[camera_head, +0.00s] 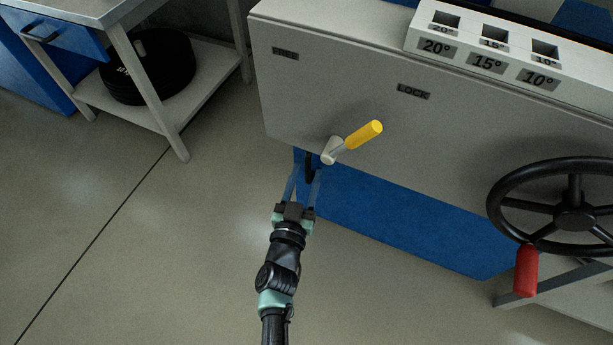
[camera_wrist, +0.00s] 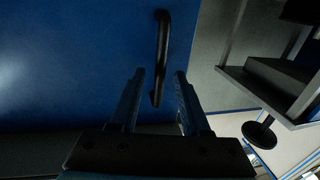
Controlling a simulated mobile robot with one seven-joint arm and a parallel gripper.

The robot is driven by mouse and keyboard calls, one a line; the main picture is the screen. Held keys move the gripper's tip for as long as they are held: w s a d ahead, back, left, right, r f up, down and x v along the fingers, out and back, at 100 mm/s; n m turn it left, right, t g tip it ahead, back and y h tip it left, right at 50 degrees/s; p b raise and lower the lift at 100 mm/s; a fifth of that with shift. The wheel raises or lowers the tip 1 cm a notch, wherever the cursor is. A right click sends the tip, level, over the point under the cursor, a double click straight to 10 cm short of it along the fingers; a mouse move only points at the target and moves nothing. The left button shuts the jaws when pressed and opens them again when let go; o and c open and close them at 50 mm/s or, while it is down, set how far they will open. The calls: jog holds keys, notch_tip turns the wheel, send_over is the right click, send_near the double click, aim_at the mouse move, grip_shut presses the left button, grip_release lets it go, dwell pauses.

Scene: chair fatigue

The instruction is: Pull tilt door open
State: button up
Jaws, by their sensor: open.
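The blue door panel (camera_wrist: 70,60) fills the left of the wrist view. In the head view the blue door (camera_head: 390,225) sits below the grey front. A black bar handle (camera_wrist: 163,50) stands on the door near its right edge in the wrist view. In the head view the handle (camera_head: 309,167) shows small and partly covered by my fingers. My gripper (camera_wrist: 160,76) is open, with its fingertips on either side of the handle's lower part as seen from the wrist. In the head view my gripper (camera_head: 304,180) reaches the door's left end. I cannot tell whether the fingers touch the handle.
A yellow-tipped lever (camera_head: 352,142) sticks out from the grey front (camera_head: 320,90) just above my gripper. A black handwheel (camera_head: 574,212) with a red grip (camera_head: 527,270) is at the right. A bench (camera_head: 178,150) with black discs (camera_head: 150,66) stands at left. The floor between is clear.

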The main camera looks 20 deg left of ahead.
jog(key=shift+w, duration=0.5)
jog(key=shift+c, duration=0.2)
grip_shut()
dwell(1.0)
